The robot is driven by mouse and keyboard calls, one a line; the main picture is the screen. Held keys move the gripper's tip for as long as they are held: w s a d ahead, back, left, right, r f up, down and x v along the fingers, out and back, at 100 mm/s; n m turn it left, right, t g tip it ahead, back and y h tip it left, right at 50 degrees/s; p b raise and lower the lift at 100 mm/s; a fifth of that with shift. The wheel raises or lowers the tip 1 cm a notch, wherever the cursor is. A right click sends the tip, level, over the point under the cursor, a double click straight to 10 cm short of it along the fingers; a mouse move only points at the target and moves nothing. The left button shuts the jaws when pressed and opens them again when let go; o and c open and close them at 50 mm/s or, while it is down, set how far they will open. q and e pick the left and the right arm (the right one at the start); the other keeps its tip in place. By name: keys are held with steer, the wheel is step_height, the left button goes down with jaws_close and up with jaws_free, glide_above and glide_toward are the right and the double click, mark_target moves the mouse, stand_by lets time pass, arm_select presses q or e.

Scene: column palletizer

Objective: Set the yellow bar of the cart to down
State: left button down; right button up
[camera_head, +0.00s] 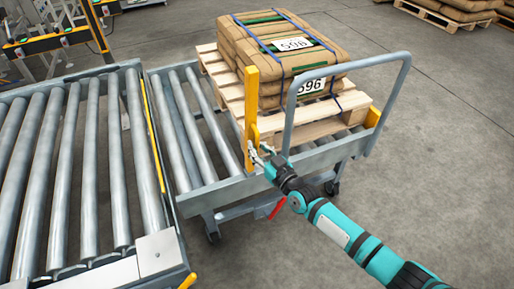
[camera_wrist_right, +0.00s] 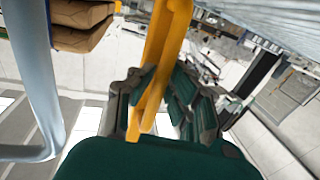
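The yellow bar (camera_head: 251,105) stands upright at the near left corner of the grey cart (camera_head: 222,190), beside the loaded pallet. My right gripper (camera_head: 260,152) is at the bar's lower part, just above the cart frame. In the right wrist view the yellow bar (camera_wrist_right: 168,45) runs down between the two dark fingers of my right gripper (camera_wrist_right: 163,85). The fingers lie close on both sides of it; I cannot tell whether they press on it. My left gripper is out of view.
A wooden pallet (camera_head: 275,120) with strapped brown sacks (camera_head: 270,40) stands on the cart. The cart's grey handle (camera_head: 287,115) rises right of my right gripper. A roller conveyor (camera_head: 80,165) adjoins on the left. The floor (camera_head: 440,130) on the right is clear.

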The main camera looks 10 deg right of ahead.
mark_target(246, 126)
jaws_close()
steer(key=shift+w+r+p, duration=0.2)
steer(key=shift+w+p, duration=0.05)
steer(key=shift+p, duration=0.1)
stand_by(0.4)
steer(key=shift+w+a+r+g+p, duration=0.15)
steer(key=shift+w+r+g+p, duration=0.2)
steer(key=shift+p, duration=0.3)
steer(key=w+a+m+g+h+p, duration=0.1)
steer(key=w+a+g+h, duration=0.2)
steer(key=w, duration=0.6)
steer(key=shift+w+g, duration=0.2)
steer(key=shift+g, duration=1.05)
